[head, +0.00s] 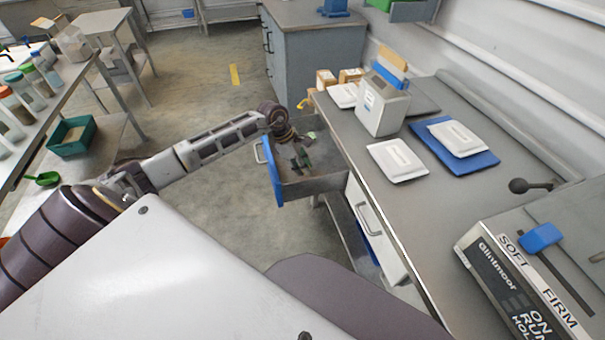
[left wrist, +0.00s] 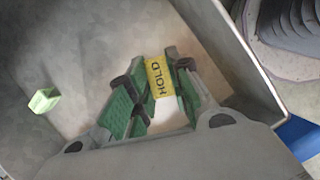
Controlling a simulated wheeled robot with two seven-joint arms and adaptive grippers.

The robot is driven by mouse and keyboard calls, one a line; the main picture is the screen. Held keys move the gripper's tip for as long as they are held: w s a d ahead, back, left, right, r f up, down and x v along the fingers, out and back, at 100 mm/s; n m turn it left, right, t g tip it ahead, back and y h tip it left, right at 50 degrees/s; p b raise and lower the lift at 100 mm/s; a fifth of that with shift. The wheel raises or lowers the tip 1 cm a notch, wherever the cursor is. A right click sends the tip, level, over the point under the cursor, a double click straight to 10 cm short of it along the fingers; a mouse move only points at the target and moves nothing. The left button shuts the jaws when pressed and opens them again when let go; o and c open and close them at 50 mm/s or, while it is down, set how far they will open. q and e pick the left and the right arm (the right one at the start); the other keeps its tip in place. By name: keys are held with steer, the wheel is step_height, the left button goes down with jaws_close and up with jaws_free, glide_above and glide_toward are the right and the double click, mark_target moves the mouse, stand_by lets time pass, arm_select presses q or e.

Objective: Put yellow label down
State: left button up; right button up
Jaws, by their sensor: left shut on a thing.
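The yellow label (left wrist: 158,77), printed HOLD, sits between the green-padded fingertips of my left gripper (left wrist: 155,82) in the left wrist view. The gripper is shut on it. In the head view my left gripper (head: 300,160) points down into an open drawer (head: 325,184) with a blue front, under the right-hand counter. The label is too small to make out there. I cannot tell whether the label touches the drawer floor. My right gripper is not in view.
A small pale-green block (left wrist: 43,100) lies in the drawer, left of the gripper. The drawer walls stand close around it. The counter (head: 365,195) above carries white packets (head: 397,160), a grey box (head: 382,106) and a blue mat (head: 480,160). Open floor (head: 230,210) lies left of the drawer.

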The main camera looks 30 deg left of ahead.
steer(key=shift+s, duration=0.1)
arm_select(q)
steer(key=shift+f, duration=1.9)
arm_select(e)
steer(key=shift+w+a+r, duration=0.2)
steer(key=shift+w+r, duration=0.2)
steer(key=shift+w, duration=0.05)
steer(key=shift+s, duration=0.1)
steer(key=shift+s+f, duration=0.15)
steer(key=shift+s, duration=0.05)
